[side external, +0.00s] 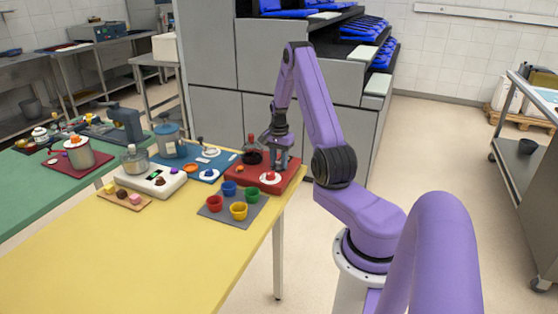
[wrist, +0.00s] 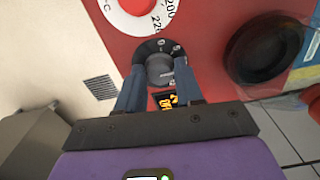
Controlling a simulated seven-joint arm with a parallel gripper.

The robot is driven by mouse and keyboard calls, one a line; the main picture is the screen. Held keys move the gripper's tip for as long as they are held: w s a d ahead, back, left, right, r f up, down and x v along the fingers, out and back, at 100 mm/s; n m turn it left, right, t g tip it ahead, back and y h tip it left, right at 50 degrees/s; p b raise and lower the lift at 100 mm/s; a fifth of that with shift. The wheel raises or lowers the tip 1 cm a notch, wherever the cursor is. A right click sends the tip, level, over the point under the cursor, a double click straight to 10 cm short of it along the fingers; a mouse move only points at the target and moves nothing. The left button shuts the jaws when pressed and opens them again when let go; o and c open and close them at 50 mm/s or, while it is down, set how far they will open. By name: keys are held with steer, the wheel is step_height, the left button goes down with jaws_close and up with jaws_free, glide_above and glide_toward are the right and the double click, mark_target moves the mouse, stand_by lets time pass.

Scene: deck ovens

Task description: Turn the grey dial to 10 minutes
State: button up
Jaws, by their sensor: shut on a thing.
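The grey dial (wrist: 160,70) sits on a dark round plate with small pale marks, on the red panel (wrist: 205,48) of a unit. My gripper (wrist: 160,84) is shut on the dial, with one finger on each side of it. A small display with orange characters (wrist: 166,100) shows between the fingers, partly hidden; I cannot read it surely. In the side external view my gripper (side external: 279,163) points down at the red unit (side external: 287,183) on the yellow table; the grey dial is hidden there by the fingers.
A red knob with a white temperature ring (wrist: 138,8) lies just beyond the dial. A black round burner (wrist: 262,48) is to the right. Coloured cups on a grey mat (side external: 212,212) stand before the red unit. The yellow table's (side external: 130,255) front is clear.

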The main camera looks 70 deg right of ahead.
mark_target(279, 162)
steer(key=o, duration=1)
step_height(279, 162, up, 18)
steer(key=shift+f, duration=0.25)
